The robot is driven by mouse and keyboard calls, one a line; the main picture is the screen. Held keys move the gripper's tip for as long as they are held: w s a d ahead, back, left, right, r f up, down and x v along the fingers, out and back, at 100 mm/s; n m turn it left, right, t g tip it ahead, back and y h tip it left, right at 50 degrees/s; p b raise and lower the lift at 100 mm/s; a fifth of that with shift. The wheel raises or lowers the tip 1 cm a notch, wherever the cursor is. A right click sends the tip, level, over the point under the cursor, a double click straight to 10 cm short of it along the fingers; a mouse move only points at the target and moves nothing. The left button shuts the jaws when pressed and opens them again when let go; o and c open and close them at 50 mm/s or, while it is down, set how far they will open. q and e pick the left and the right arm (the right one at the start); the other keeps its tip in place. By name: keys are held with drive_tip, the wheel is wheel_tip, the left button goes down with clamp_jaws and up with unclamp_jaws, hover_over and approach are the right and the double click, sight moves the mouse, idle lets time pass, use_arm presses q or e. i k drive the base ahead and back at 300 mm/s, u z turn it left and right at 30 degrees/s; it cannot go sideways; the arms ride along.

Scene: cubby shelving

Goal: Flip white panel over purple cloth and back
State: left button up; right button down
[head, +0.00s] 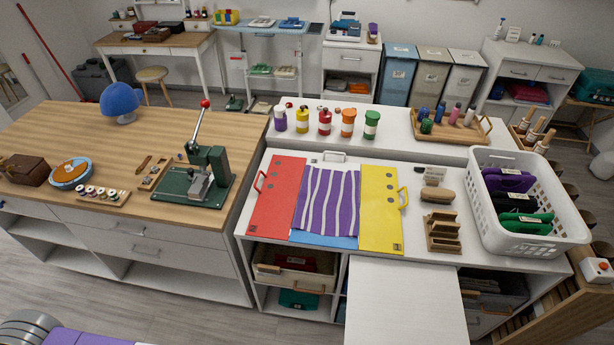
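A purple and white wavy-striped cloth (328,205) lies flat on a blue panel (325,241), which shows along its front edge. A red panel (275,205) with a red handle lies to the left, and a yellow panel (380,212) with dark dots and a yellow handle lies to the right. A white handle (334,155) stands behind the cloth, at the back between the red and yellow panels. The outline of a white panel there is hard to tell from the white tabletop. Neither of my grippers is in view.
A white slab (404,305) juts forward at the counter's front. A white basket (535,238) with coloured items stands right; wooden blocks (441,230) and a brush lie between. Colourful jars (324,123) line the back ledge. A green lever press (205,175) stands on the wooden worktop left.

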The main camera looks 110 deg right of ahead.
sight(344, 166)
drive_tip(key=z, duration=3.65)
